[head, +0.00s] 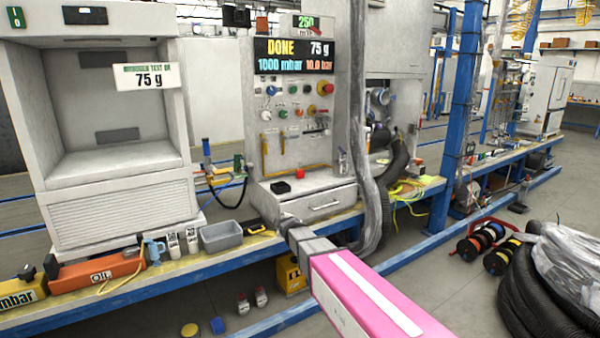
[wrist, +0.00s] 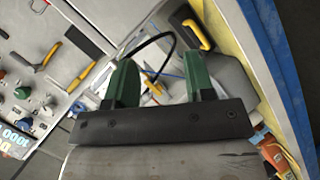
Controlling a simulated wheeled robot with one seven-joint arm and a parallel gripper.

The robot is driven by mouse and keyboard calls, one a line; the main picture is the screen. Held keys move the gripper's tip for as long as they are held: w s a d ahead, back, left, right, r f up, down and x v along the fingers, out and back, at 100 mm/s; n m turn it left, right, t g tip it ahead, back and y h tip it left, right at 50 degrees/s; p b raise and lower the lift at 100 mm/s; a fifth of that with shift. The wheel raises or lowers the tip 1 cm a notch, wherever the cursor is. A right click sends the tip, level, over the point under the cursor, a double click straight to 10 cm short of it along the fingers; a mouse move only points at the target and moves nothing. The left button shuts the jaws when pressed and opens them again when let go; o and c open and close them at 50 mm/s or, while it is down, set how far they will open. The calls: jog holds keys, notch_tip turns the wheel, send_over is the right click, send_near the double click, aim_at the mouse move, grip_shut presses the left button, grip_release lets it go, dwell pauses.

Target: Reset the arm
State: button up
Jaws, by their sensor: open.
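My pink arm (head: 365,300) reaches from the lower right of the head view toward the workbench. Its grey end sits in front of the drawer below the control panel. My gripper (wrist: 160,72) shows in the wrist view with two green fingers spread apart and nothing between them. In the head view the fingertips are too small to make out. The control panel display (head: 293,54) reads DONE, 75 g, 1000 mbar and 10.0 bar. The panel also shows tilted at the left of the wrist view.
The blue-edged workbench (head: 110,312) holds a white cabinet (head: 112,190), a grey bin (head: 221,236) and an orange OIL box (head: 100,270). A thick grey hose (head: 362,130) hangs just right of the drawer (head: 322,204). Black hoses (head: 520,290) lie on the floor at right.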

jog(key=s+d+f+m+g+h, duration=0.2)
jog(key=s+d+f+m+g, duration=0.15)
jog(key=s+d, duration=0.45)
jog(key=s+d+f+m+g+h, duration=0.1)
jog(key=s+d+f+m+g, duration=0.1)
jog(key=s+d+f+m, duration=0.5)
jog(key=s+d+m+g, duration=0.5)
jog(key=s+d, duration=0.6)
jog(key=s, duration=0.4)
jog(key=shift+s+d+r+g, duration=0.2)
jog(key=shift+r+g, duration=0.2)
jog(key=shift+g, duration=0.45)
